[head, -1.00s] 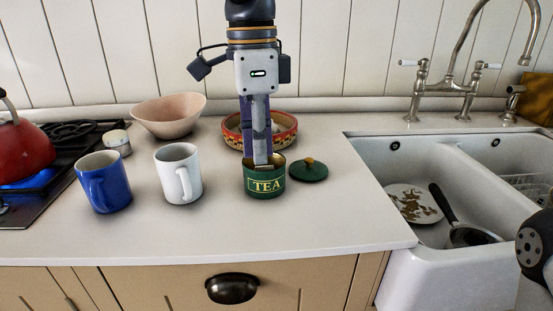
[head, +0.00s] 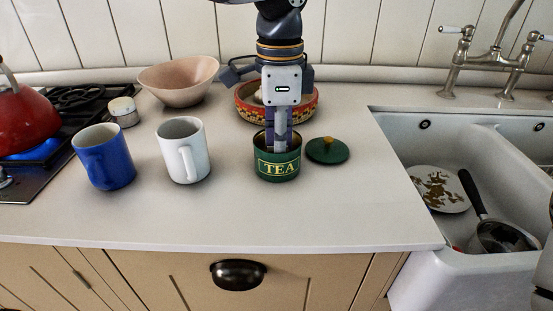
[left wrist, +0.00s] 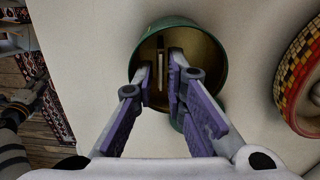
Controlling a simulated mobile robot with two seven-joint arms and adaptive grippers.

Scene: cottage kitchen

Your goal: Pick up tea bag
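The green tea tin (head: 278,169), lettered TEA, stands open on the counter, and it also shows in the left wrist view (left wrist: 221,60). My left gripper (head: 281,142) points down with its fingertips inside the tin. In the left wrist view its fingers (left wrist: 159,62) are apart, with a gap between the tips. A thin, pale upright edge (left wrist: 160,60), which looks like a tea bag seen edge-on, shows in that gap. I cannot make out contact with it. The tin's front wall hides the fingertips in the head view.
The green lid (head: 328,151) lies right of the tin. A patterned red bowl (head: 304,107) stands close behind. A white mug (head: 184,152) and blue mug (head: 104,158) stand left. A red kettle (head: 22,122) sits over a lit burner. The sink (head: 398,140) is at right.

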